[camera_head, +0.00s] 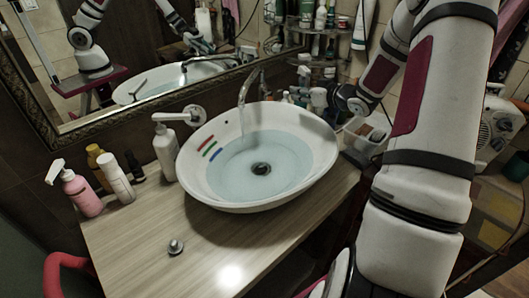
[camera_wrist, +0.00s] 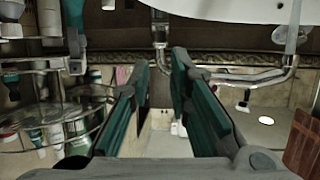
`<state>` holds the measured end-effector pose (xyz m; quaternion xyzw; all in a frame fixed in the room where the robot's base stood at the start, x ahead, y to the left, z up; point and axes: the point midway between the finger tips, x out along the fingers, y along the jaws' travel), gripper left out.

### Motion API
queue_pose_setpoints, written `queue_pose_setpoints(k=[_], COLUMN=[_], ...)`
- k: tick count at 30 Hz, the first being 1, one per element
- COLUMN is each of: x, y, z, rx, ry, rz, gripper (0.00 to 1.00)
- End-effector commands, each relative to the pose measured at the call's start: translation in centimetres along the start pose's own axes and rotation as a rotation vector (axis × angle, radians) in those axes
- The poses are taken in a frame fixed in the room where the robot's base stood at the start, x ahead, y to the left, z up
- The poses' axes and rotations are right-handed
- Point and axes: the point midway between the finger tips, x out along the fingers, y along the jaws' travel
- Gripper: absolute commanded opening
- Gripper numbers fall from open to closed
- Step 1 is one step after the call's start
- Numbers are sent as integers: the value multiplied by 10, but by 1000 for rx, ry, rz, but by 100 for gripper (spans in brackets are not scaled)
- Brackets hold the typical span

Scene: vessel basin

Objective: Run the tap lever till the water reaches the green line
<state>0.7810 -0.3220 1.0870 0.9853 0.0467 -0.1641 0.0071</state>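The white oval basin (camera_head: 320,180) holds pale blue water (camera_head: 235,175). Short red (camera_head: 206,143), green (camera_head: 210,149) and blue (camera_head: 215,155) lines mark its inner left wall. The water's edge lies below the green line, near the blue one. The chrome spout (camera_head: 244,92) arches over the back of the basin; whether water is running is hard to tell. My gripper (camera_head: 325,98) is beyond the basin's right side, apart from the lever. The wrist view shows its teal fingers (camera_wrist: 160,60) apart and empty.
A white pump bottle (camera_head: 165,152) stands left of the basin, with a pink spray bottle (camera_head: 81,193) and others farther left. A metal knob (camera_head: 175,246) lies on the wooden counter (camera_head: 135,232). Shelves (camera_head: 322,62) with bottles stand behind my gripper. The front counter is mostly clear.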

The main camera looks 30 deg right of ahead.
Motion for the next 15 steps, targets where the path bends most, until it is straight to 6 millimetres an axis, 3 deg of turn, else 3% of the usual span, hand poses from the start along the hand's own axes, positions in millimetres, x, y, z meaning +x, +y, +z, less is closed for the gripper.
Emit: queue_pose_setpoints(k=[5, 15], x=[6, -2], y=[4, 2], z=[-14, -39], rx=[5, -2], ry=[122, 268], rz=[3, 0], gripper=[0, 0])
